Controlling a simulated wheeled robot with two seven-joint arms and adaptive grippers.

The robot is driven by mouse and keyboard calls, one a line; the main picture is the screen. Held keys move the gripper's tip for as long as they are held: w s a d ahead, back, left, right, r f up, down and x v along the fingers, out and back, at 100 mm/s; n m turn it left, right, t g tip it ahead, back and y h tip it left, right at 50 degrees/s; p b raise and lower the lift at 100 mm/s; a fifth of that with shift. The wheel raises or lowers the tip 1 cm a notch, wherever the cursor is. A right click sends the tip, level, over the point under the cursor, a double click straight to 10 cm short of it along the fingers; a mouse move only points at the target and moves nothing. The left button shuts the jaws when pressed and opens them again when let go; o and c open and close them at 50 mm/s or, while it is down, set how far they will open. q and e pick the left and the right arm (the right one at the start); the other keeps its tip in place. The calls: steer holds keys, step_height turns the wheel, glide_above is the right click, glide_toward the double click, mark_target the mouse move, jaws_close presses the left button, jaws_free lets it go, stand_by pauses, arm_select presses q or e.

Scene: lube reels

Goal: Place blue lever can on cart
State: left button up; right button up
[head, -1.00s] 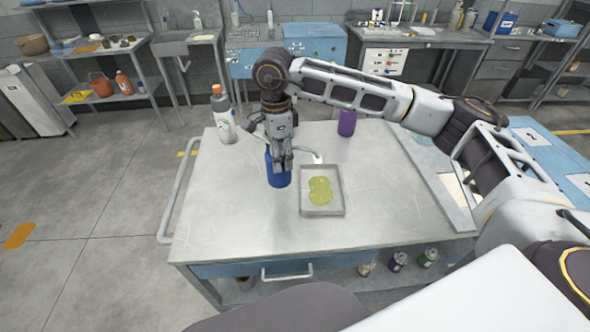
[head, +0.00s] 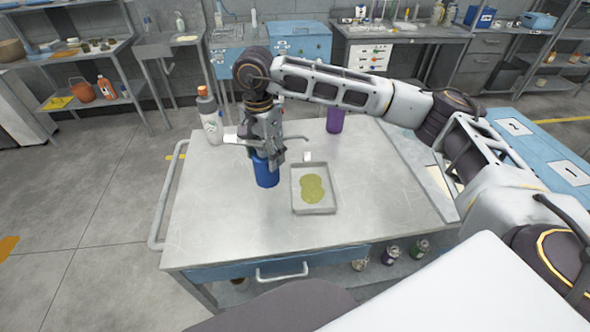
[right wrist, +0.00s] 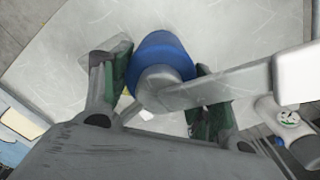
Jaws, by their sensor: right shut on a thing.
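The blue lever can (head: 266,172) is upright or nearly so, over the left-middle of the metal cart top (head: 215,220). I cannot tell whether its base touches the surface. My right gripper (head: 267,153) comes down from above and is shut on the can's upper part, hiding much of its top. In the right wrist view, the can (right wrist: 166,48) shows its blue body and grey top between my right gripper's fingers (right wrist: 163,85). A thin spout reaches right of the gripper in the head view. My left gripper is out of view.
A shallow grey tray (head: 327,204) with yellow-green liquid lies just right of the can. A grey bottle with an orange cap (head: 211,122) stands behind left, and a purple container (head: 335,121) behind right. The cart's front left is clear. Several small cans sit on its lower shelf.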

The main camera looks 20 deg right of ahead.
mark_target(269, 179)
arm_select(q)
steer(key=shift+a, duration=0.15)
arm_select(e)
steer(key=shift+f, duration=0.55)
step_height(269, 179, down, 4)
steer(key=shift+f+p, duration=0.15)
steer(key=shift+p, duration=0.35)
steer(key=shift+f, duration=1.1)
step_height(269, 179, down, 2)
steer(key=shift+f+p, duration=0.1)
steer(key=shift+p, duration=0.25)
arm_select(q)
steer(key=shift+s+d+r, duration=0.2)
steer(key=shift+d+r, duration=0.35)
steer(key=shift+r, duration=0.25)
arm_select(e)
steer(key=shift+f, duration=0.1)
